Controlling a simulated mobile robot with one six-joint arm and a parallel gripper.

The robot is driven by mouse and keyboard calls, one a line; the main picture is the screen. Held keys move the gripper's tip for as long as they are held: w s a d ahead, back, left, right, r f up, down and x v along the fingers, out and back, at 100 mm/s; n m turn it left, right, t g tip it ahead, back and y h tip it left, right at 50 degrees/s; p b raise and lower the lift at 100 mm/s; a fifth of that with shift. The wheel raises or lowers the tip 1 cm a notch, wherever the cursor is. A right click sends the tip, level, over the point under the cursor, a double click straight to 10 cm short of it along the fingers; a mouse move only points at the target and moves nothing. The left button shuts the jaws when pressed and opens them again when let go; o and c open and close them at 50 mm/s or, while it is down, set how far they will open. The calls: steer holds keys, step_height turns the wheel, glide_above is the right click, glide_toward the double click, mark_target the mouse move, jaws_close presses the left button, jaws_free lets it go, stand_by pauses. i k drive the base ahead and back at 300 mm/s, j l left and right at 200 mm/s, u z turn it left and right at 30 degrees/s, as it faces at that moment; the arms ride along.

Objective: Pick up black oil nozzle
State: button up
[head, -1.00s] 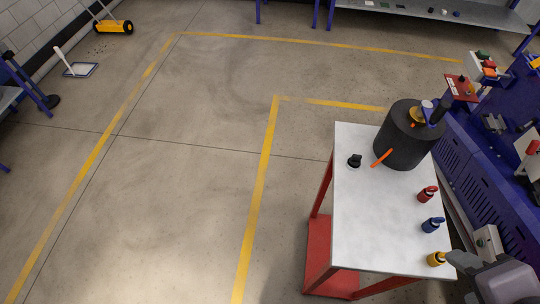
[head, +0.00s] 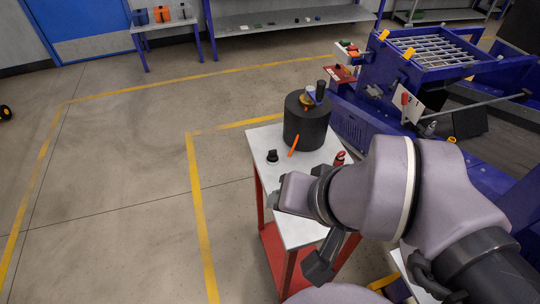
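The black oil nozzle (head: 272,156) is a small dark piece standing on the white top of the cart (head: 262,140), near its left edge. It stands left of a large dark cylinder (head: 305,128). My arm reaches in from the right over the cart. My gripper (head: 290,193) is at the arm's end, just below the nozzle in the picture. I cannot make out its fingers clearly, or whether they touch the nozzle.
An orange stick (head: 294,146) leans by the cylinder. A red bottle (head: 340,158) stands right of it; my arm hides the cart top beyond. Blue machinery (head: 365,130) stands close on the right. The floor (head: 130,160) on the left is clear.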

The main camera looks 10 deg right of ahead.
mark_target(271, 153)
steer(key=i+j+z, duration=0.25)
steer(key=j, duration=0.45)
steer(key=j+z, duration=0.25)
steer(key=j, duration=0.4)
steer(key=i+j+z, duration=0.1)
steer(key=j+z, duration=0.15)
steer(key=j, duration=0.5)
steer(key=i+j+z, duration=0.2)
steer(key=i, duration=0.15)
steer(key=i+j+z, duration=0.25)
steer(key=i+l, duration=0.05)
steer(key=i, duration=0.05)
